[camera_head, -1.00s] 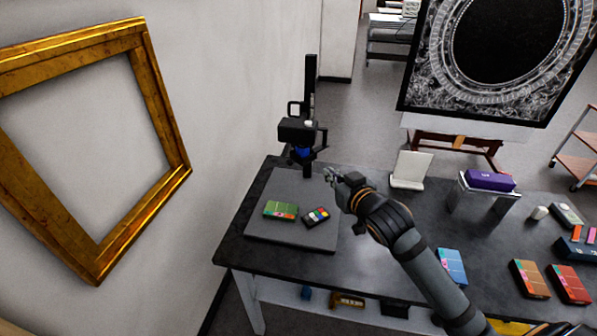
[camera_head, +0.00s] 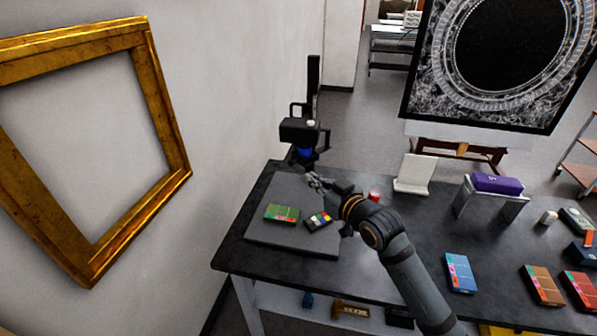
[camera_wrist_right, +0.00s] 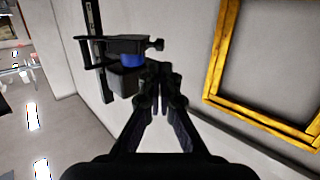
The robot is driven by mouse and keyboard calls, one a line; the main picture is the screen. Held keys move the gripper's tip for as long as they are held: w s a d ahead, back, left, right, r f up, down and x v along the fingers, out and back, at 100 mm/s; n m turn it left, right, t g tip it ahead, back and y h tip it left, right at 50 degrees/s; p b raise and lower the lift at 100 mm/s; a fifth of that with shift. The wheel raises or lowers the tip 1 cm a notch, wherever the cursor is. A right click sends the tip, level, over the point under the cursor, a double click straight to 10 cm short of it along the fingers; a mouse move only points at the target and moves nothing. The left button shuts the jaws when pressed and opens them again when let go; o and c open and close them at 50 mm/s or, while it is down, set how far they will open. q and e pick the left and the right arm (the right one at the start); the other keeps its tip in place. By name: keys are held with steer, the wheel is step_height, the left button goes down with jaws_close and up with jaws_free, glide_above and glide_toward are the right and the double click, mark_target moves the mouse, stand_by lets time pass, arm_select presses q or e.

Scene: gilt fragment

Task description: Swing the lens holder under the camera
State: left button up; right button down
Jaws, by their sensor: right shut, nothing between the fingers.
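The black camera (camera_head: 297,131) is mounted on an upright black column (camera_head: 313,88) at the back left of the table, with a blue band (camera_head: 305,152) under it. A dark bracket (camera_head: 322,143) sticks out beside it; I cannot tell for sure whether this is the lens holder. In the right wrist view the camera (camera_wrist_right: 125,45) has a knob at its right, with the blue band (camera_wrist_right: 132,60) and a dark block (camera_wrist_right: 124,80) below. My right gripper (camera_head: 314,180) is shut and empty, below and slightly right of the camera, apart from it. My left gripper is out of view.
A grey baseboard (camera_head: 275,236) under the camera holds a green card (camera_head: 282,213) and a colour chart (camera_head: 318,220). A white panel (camera_head: 413,173), a small red can (camera_head: 374,196) and a purple box on a stand (camera_head: 490,205) are to the right. The wall with a gilt frame (camera_head: 165,110) bounds the left.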

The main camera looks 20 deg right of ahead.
mark_target(293, 165)
steer(key=p+x, duration=0.1)
steer(key=x, duration=0.5)
steer(key=shift+w+r+p, duration=0.15)
steer(key=shift+p, duration=0.2)
steer(key=shift+w+a+f, duration=0.2)
steer(key=shift+w, duration=0.4)
steer(key=w+a, duration=0.2)
steer(key=w, duration=0.1)
steer(key=shift+w+b, duration=0.2)
steer(key=shift+b, duration=0.1)
